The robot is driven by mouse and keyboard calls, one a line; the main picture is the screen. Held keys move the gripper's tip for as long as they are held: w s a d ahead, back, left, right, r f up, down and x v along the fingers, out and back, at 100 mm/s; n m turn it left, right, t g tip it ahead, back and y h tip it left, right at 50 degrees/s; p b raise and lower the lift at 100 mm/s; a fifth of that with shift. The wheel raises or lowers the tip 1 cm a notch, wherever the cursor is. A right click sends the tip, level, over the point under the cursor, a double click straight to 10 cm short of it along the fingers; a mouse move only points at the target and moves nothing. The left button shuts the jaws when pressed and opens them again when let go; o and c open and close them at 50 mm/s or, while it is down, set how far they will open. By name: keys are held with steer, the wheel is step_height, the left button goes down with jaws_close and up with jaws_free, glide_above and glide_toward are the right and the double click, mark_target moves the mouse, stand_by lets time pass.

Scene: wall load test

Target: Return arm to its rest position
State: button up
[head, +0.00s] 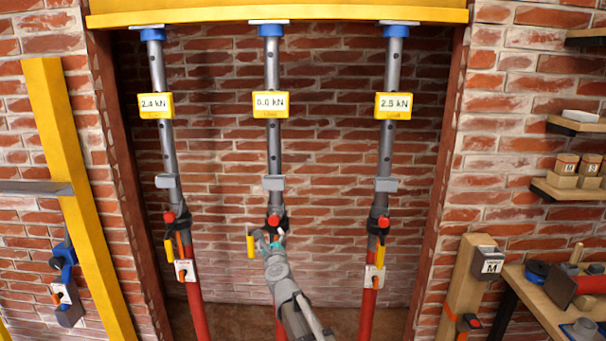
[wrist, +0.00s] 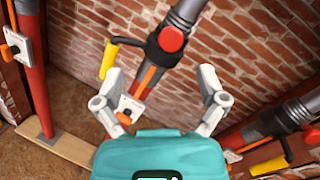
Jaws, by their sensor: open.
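My gripper (head: 268,238) is in front of the middle prop (head: 273,150), at the height of its dark collar and yellow handle (head: 250,246). In the wrist view my gripper (wrist: 163,74) has its two grey fingers spread wide with nothing held between them. Beyond them is a prop with a red button (wrist: 172,38), a black collar and a yellow handle (wrist: 109,60). An orange pin and a white tag (wrist: 129,110) show lower on it. My arm hides part of the middle prop's lower red tube in the head view.
The left prop (head: 164,150) and right prop (head: 386,150) stand close on either side. Yellow displays read about 2.4, 0.0 and 2.5 kN, left to right. A yellow beam (head: 280,17) spans the top. A bench (head: 545,300) stands at right, a yellow post (head: 80,200) at left.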

steer(key=s+d+f+n+g+y+p, duration=0.2)
steer(key=s+d+f+n+g, duration=0.9)
steer(key=n, duration=0.9)
steer(key=s+d+f+n+g+h, duration=0.2)
steer(key=s+d+n+g+h, duration=0.1)
steer(key=s+d, duration=0.5)
steer(key=s+d+f+n+g+h+p, duration=0.1)
steer(key=s+d+f+n+g+h, duration=0.2)
steer(key=s+d, duration=0.5)
steer(key=shift+s+d+n+g, duration=0.3)
steer(key=shift+s+n+g, duration=0.1)
steer(key=shift+s+n, duration=0.3)
